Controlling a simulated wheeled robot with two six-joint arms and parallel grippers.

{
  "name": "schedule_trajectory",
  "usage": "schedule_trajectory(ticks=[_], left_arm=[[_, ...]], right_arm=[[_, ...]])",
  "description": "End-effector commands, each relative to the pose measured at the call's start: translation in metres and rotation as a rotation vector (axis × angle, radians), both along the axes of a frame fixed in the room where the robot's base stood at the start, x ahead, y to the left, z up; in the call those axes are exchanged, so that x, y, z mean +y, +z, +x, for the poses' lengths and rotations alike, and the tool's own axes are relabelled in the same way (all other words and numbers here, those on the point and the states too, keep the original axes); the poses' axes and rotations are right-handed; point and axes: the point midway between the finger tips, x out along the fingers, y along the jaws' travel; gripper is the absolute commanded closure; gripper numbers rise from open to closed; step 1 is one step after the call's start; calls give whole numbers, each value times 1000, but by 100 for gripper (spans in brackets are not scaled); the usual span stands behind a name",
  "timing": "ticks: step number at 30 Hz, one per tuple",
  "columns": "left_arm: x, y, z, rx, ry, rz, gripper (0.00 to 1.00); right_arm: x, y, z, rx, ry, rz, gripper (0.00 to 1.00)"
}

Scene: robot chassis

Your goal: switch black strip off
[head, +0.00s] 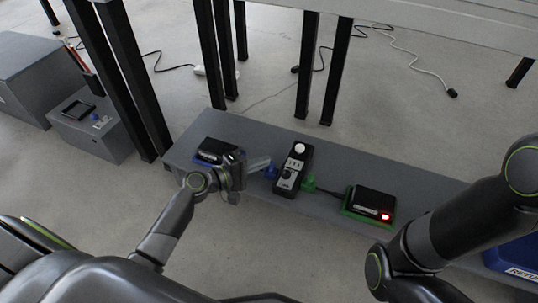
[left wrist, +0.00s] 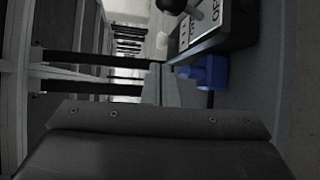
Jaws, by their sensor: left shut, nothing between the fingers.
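The black strip (head: 293,168) lies on a long grey bench, with a white round part at its far end and a pale label. It also shows, cut off, at the upper right of the left wrist view (left wrist: 232,38), where a lever-like part sticks out of it. A blue plug (head: 270,173) sits at its left side and a green plug (head: 308,183) at its right. My left gripper (head: 259,164) is shut and empty, just left of the strip near the blue plug; I cannot tell whether it touches. My right gripper is out of view.
A black device with a lit red light (head: 371,203) sits on a green base to the right. Another device (head: 214,151) on a blue base is partly behind my left gripper. Black table legs (head: 308,70) stand behind the bench (head: 345,160). A blue bin (head: 515,258) is at far right.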

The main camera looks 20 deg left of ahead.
Motion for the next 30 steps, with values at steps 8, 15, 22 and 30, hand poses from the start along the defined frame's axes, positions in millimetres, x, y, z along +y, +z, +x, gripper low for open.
schedule_trajectory(ticks=[8, 15, 22, 30], left_arm=[[27, -16, -33, 3, 1, 1, 100], [34, -20, -42, 1, 0, 1, 100], [34, -20, -42, 0, 0, 0, 100], [34, -20, -42, 0, 1, 2, 100]], right_arm=[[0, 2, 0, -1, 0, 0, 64], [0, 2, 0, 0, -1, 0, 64], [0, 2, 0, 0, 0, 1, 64], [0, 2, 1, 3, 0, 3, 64]])
